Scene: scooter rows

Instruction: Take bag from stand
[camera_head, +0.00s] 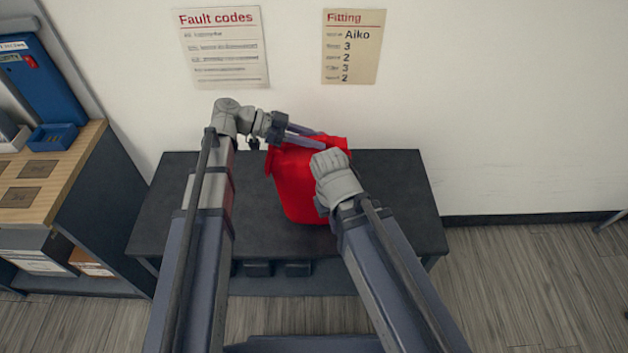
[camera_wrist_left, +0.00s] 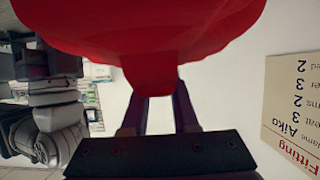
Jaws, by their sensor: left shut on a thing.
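The red bag (camera_head: 296,190) shows over the dark stand (camera_head: 400,200), in front of the wall. I cannot tell whether its base touches the stand top. My left gripper (camera_head: 318,138) reaches across from the left and is shut on the bag's upper edge. In the left wrist view, a narrow red part of the bag (camera_wrist_left: 160,35) runs down between the fingers of my left gripper (camera_wrist_left: 158,95). My right arm's wrist overlaps the bag's right side in the head view. Its fingers are hidden there.
A wooden-topped bench (camera_head: 85,165) with a blue bin (camera_head: 52,137) stands at the left. Two paper notices hang on the wall, Fault codes (camera_head: 222,60) and Fitting (camera_head: 350,60).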

